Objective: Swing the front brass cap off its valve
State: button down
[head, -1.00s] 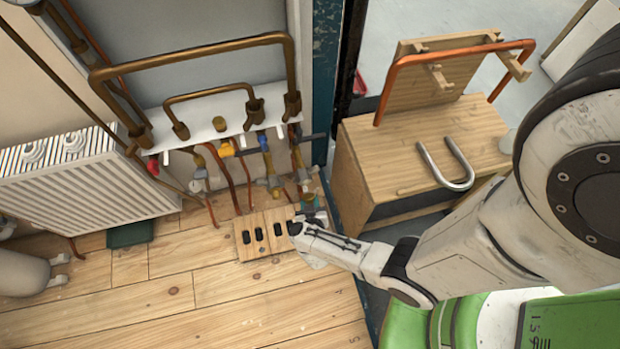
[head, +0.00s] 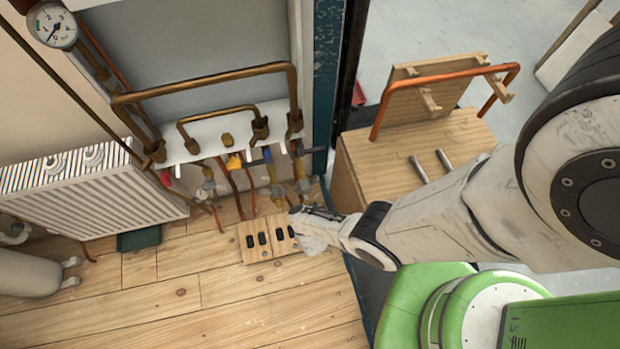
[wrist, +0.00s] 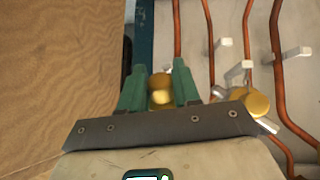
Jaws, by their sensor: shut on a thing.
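My gripper (wrist: 160,92) has its two green fingers on either side of a round brass cap (wrist: 161,90) in the wrist view. The fingers are shut on it. A second brass cap (wrist: 257,103) is to the right, outside the fingers, beside a pale metal fitting. In the head view my gripper (head: 299,212) is low at the right end of the valve row, by the wooden block with black slots. The held cap and the fingertips are too small or hidden to make out there. Whether the cap is still attached to its valve cannot be told.
Copper pipes (wrist: 275,40) with pale brackets run up the board at the right of the wrist view. The slotted wooden block (head: 267,237) lies on the floor left of my gripper. A wooden box (head: 400,152) stands to the right. Open floor lies in front.

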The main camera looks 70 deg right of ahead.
jog(key=shift+a+f, duration=0.1)
jog(key=c, duration=0.9)
grip_release()
jog(key=shift+s+a+r+p, duration=0.1)
jog(key=shift+a+r+p, duration=0.1)
jog(key=shift+r+p, duration=0.25)
jog(key=shift+p+v, duration=3.5)
jog(key=shift+v, duration=1.4)
jog(key=shift+s, duration=0.1)
